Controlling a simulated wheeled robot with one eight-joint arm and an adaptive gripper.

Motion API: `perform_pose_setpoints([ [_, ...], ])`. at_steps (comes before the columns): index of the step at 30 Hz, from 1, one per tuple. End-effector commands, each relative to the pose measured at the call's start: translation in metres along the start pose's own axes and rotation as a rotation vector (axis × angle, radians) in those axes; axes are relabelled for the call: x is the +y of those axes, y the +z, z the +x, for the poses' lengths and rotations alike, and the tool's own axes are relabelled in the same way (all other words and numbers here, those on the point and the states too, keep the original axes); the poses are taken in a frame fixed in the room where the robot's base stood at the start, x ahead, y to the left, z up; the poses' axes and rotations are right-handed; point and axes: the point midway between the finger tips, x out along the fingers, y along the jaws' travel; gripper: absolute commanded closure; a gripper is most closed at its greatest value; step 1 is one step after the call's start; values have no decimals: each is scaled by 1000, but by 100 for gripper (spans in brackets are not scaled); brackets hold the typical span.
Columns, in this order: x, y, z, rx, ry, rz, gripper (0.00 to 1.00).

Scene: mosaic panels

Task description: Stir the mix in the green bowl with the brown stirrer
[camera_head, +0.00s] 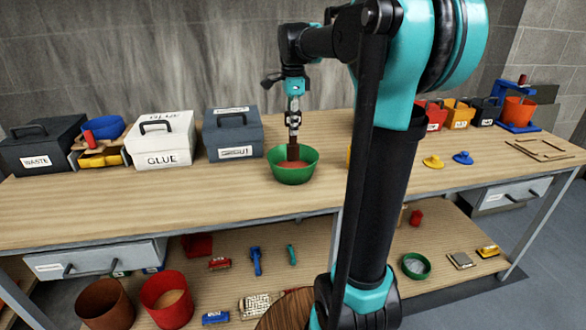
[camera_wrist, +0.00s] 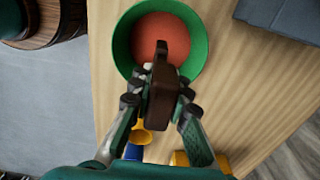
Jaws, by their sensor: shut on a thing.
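The green bowl (camera_head: 292,176) stands on the wooden worktop near its front edge, with a reddish-orange mix (camera_head: 291,165) inside. The bowl (camera_wrist: 119,48) and the mix (camera_wrist: 155,30) also show in the wrist view. My gripper (camera_head: 293,132) points down over the bowl and is shut on the brown stirrer (camera_head: 293,152). In the wrist view, the stirrer (camera_wrist: 163,95) sits between both fingers of my gripper (camera_wrist: 160,108). Its lower end reaches into the bowl and overlaps the mix; how deep it sits is hidden.
A dark grey box (camera_head: 233,135), a white GLUE box (camera_head: 161,139) and a dark WASTE box (camera_head: 42,146) stand left of the bowl. Yellow (camera_head: 432,162) and blue (camera_head: 463,158) pieces lie at the right. The worktop (camera_head: 215,192) left of the bowl is clear.

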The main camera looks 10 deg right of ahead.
Motion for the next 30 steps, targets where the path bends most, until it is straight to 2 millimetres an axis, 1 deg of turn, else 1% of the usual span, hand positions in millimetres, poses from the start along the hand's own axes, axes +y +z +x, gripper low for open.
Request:
perform_pose_setpoints([
  [22, 0, 0, -54, 0, 0, 0, 100],
  [25, 0, 0, -59, 0, 0, 0, 100],
  [30, 0, 0, -62, 0, 0, 0, 100],
])
